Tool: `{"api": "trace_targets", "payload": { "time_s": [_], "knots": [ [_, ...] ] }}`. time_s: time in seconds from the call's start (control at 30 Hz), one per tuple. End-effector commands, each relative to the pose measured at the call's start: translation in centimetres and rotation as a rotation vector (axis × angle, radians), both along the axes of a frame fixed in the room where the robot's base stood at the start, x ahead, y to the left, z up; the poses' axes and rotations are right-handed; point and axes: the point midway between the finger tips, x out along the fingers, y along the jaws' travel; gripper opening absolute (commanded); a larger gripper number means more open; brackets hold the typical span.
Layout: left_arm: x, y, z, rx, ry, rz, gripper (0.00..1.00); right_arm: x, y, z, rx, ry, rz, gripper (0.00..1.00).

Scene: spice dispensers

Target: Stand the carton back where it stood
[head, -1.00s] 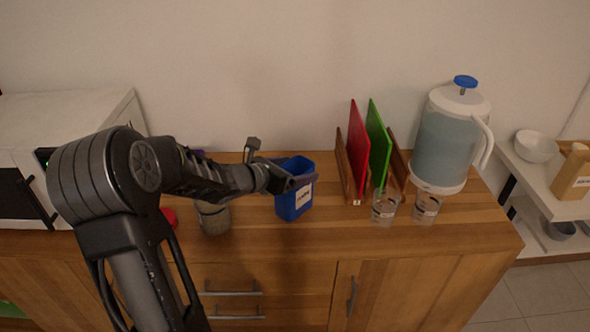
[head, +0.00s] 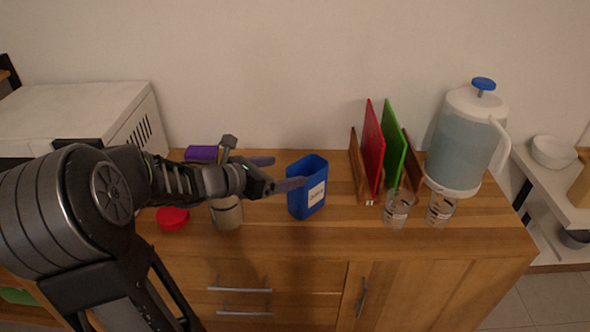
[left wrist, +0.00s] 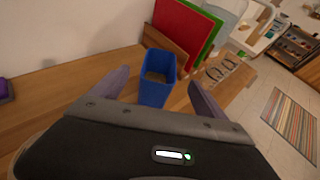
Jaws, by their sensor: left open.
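The blue carton (head: 306,190), open-topped with a white label, stands upright on the wooden counter (head: 290,235). It also shows in the left wrist view (left wrist: 157,85), ahead of my fingers, with its inside visible from above. My left gripper (head: 285,172) is open and empty, just left of the carton, with its two fingers pointing towards it. In the left wrist view the carton appears in the gap between the fingers, beyond them. In the head view the near fingertip lies very close to the carton's left side; I cannot tell whether it touches. My right gripper is not in view.
A canister (head: 227,213), a red lid (head: 172,218) and a purple box (head: 201,153) are near my left arm. Right of the carton stand a rack with red (head: 374,150) and green boards (head: 393,145), two clear cups (head: 397,210) and a large pitcher (head: 463,145).

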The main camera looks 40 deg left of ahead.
Motion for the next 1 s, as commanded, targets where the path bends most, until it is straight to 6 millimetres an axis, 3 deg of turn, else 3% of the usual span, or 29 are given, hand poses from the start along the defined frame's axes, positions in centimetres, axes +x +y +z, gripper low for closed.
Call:
{"api": "trace_targets", "payload": {
  "time_s": [0.2,0.83,1.0],
  "knots": [
    [-1.46,0.13,0.58,0.0,0.001,-0.001,0.85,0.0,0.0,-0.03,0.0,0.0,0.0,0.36],
    [-1.41,0.11,0.53,-0.004,0.002,0.001,0.85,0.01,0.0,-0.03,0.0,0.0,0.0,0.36],
    [-0.76,-0.45,-0.31,-0.083,0.013,0.025,0.85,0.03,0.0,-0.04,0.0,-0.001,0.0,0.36]
  ]
}}
